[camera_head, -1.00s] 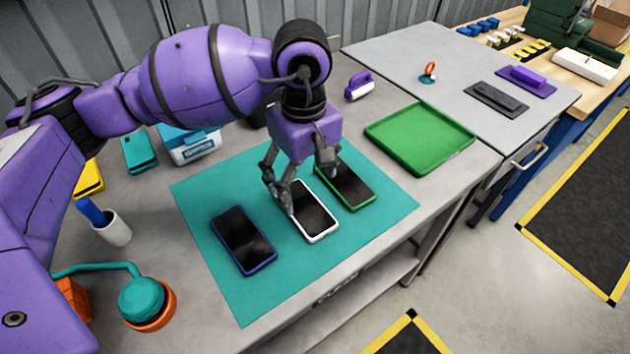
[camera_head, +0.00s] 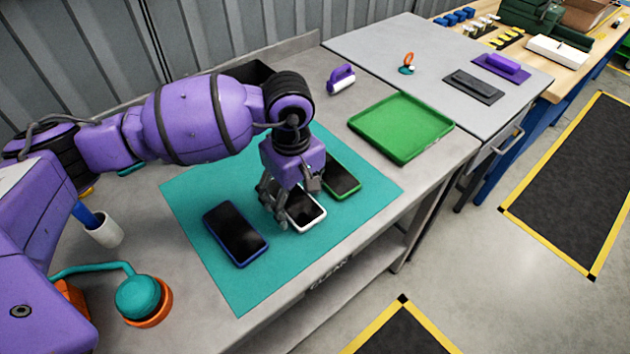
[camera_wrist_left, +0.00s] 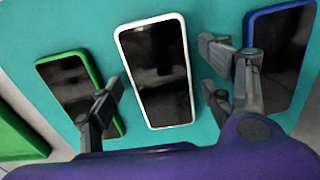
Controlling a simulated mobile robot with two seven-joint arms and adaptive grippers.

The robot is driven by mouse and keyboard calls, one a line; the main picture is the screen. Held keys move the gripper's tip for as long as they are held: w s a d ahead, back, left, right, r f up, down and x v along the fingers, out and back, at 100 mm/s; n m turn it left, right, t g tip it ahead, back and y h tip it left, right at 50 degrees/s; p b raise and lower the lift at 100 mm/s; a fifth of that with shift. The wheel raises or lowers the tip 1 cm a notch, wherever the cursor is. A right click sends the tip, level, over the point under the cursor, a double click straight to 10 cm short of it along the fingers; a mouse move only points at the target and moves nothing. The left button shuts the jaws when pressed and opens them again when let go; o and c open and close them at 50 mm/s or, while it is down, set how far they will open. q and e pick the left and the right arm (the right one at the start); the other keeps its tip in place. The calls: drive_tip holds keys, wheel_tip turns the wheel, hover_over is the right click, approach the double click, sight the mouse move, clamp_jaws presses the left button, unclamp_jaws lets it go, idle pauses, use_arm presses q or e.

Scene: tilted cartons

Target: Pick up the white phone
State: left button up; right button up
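The white phone (camera_head: 304,209) lies flat, dark screen up, on the teal mat (camera_head: 245,285). It shows in the middle of the left wrist view (camera_wrist_left: 158,75). My left gripper (camera_head: 283,208) is low over it, partly hiding its upper end. In the left wrist view my left gripper (camera_wrist_left: 165,90) is open, one finger on each side of the white phone, with gaps on both sides. I cannot tell its exact height above the mat. My right gripper is not in view.
A blue phone (camera_head: 236,235) and a green phone (camera_head: 342,177) lie on either side of the white one, close to the fingers. A green tray (camera_head: 402,127) sits to the right. A cup (camera_head: 104,231) and a teal-and-orange object (camera_head: 142,300) stand left.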

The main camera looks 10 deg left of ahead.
use_arm(q)
drive_tip(key=c, duration=1)
drive_tip(key=shift+c, duration=0.2)
